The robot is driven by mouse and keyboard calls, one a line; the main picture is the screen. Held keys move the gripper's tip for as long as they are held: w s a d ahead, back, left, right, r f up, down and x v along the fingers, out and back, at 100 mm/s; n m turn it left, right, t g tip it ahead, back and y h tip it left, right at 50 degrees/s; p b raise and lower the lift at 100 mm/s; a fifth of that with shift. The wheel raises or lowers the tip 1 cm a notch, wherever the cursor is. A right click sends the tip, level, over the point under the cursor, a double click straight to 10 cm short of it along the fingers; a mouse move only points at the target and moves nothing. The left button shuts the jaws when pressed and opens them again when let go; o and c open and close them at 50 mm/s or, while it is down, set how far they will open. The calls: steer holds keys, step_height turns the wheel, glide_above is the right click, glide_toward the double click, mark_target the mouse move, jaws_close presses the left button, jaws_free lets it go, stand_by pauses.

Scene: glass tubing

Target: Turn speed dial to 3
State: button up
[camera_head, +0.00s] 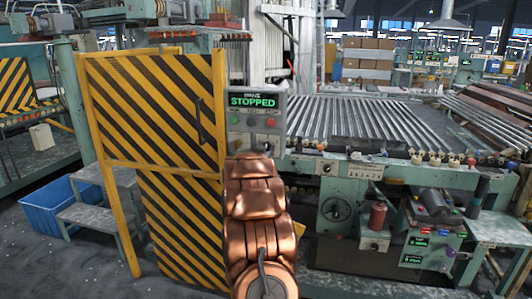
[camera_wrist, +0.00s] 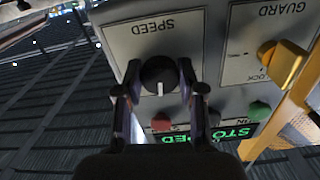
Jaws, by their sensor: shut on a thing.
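The speed dial (camera_wrist: 157,72) is a round black knob on a grey panel, under the upside-down word SPEED in the wrist view. Its white mark points down in that picture. My gripper (camera_wrist: 158,82) has one finger on each side of the dial and is shut on it. Scale numbers around the dial cannot be made out. In the head view my copper arm hides the dial and my gripper; above it, the control box (camera_head: 240,96) shows STOPPED in green letters.
An orange guard lock lever (camera_wrist: 284,62), a red button (camera_wrist: 161,121) and a green button (camera_wrist: 259,111) sit near the dial. A yellow-black striped gate (camera_head: 150,105) stands left of the box, and a roller conveyor (camera_head: 365,118) runs to the right.

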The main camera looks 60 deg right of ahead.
steer(key=m+b, duration=0.7)
steer(key=m, duration=0.3)
steer(key=shift+b, duration=0.4)
steer(key=shift+m, duration=0.4)
steer(key=o, duration=1.1)
steer(key=shift+o, duration=0.2)
steer(key=shift+a, duration=0.1)
steer(key=v, duration=1.1)
steer(key=shift+a, duration=0.4)
